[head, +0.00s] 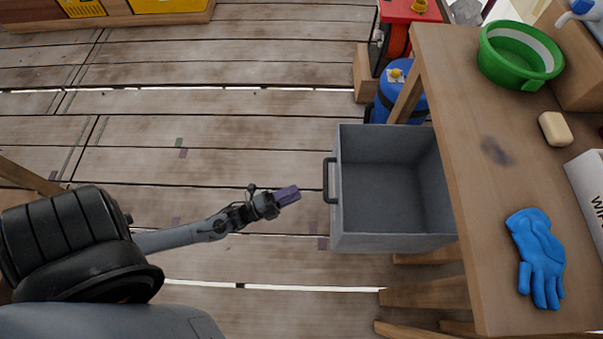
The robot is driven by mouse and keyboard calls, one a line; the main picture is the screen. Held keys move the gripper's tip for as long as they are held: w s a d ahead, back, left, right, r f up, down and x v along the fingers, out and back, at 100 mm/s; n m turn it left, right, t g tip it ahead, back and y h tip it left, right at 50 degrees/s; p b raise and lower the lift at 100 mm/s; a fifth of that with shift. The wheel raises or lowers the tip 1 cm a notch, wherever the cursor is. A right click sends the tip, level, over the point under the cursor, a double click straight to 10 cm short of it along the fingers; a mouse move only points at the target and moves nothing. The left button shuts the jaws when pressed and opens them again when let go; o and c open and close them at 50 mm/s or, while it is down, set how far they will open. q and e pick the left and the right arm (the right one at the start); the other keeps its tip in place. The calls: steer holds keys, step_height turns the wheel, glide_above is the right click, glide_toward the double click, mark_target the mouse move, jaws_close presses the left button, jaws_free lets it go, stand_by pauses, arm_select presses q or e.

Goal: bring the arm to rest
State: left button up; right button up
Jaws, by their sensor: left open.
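My left arm comes in from the lower left and reaches to the right over the plank floor. My left gripper (288,196) has purple fingers and is open, with nothing seen in it. It is a short way left of the dark handle (327,180) of a grey open drawer (347,239), apart from it in the picture. The inside of the drawer looks empty. My right gripper is not in view.
A wooden table (458,150) on the right carries a green basin (500,72), a soap bar (555,129), a blue glove (537,255) and a white box (590,185). A blue tank (402,95) stands beneath its far end. The floor at left is mostly clear.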

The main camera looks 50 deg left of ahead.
arm_select(q)
steer(key=shift+s+a, duration=0.1)
steer(key=shift+s, duration=0.25)
